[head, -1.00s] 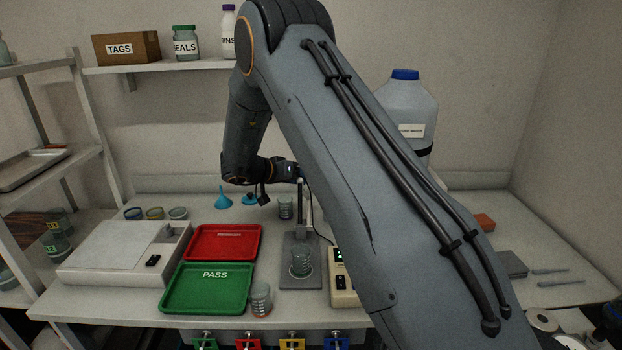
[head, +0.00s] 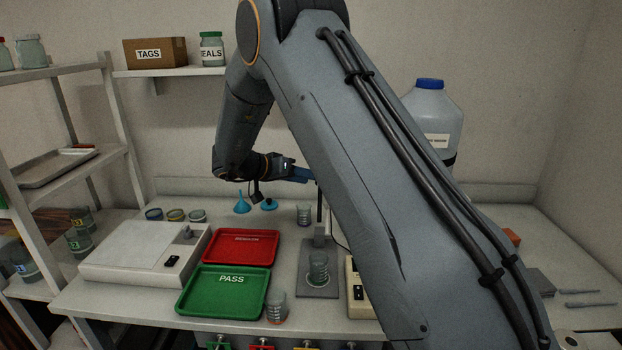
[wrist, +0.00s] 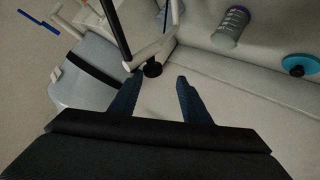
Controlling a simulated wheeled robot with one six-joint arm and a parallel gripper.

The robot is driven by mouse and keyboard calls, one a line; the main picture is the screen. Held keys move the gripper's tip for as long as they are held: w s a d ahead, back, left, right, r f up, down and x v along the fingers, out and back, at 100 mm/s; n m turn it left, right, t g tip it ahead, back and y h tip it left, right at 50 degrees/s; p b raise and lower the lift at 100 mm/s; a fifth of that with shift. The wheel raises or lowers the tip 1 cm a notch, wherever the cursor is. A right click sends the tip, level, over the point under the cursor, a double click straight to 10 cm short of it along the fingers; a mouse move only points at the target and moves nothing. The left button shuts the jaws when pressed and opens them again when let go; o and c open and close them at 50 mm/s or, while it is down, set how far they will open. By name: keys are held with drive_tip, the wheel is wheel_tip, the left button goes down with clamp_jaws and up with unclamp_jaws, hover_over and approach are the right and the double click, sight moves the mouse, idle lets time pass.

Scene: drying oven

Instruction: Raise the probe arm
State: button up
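The probe stand rises from a grey base plate (head: 303,287) with a beaker (head: 318,268) on it. Its upright post (head: 320,208) is partly hidden behind my arm in the head view. In the wrist view a pale bracket (wrist: 150,50), a dark rod (wrist: 115,28) and a round black knob (wrist: 152,69) show just beyond my fingertips. My gripper (wrist: 157,86) is open, its two blue fingers apart with nothing between them. The knob is near the left finger; I cannot tell whether they touch. In the head view the gripper (head: 300,175) is level with the post's top.
A beige meter box (head: 357,295) stands right of the plate. A green tray (head: 185,300) and a red tray (head: 208,249) lie to the left. A large blue-capped bottle (head: 432,110) stands behind my arm. A beaker (head: 304,214) and blue funnel (head: 242,205) stand behind.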

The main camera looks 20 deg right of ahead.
drive_tip(key=a+r+p, duration=0.3)
drive_tip(key=a+r, duration=0.2)
drive_tip(key=shift+s+a+p, duration=0.35)
drive_tip(key=shift+a, duration=0.05)
idle(0.5)
drive_tip(key=shift+p, duration=0.4)
drive_tip(key=w+d+r+n+t+y+b, duration=0.1)
drive_tip(key=w+r+n+t+y+b, duration=0.2)
drive_tip(key=w+t+y, duration=0.25)
drive_tip(key=s+f+n+g+y+b, duration=0.1)
drive_tip(key=s+f, duration=0.4)
drive_tip(key=s, duration=0.8)
drive_tip(key=s+f+n+g+y+b, duration=0.1)
drive_tip(key=s+f+n+g+y, duration=0.1)
drive_tip(key=s, duration=1.1)
drive_tip(key=s+f+n+g+y+b, duration=0.2)
drive_tip(key=s+f+g, duration=0.3)
drive_tip(key=s, duration=0.9)
wheel_tip(320, 180, down, 4)
drive_tip(key=shift+d+r+n+y, duration=0.2)
drive_tip(key=shift+r+n+y, duration=0.1)
drive_tip(key=shift+y, duration=0.55)
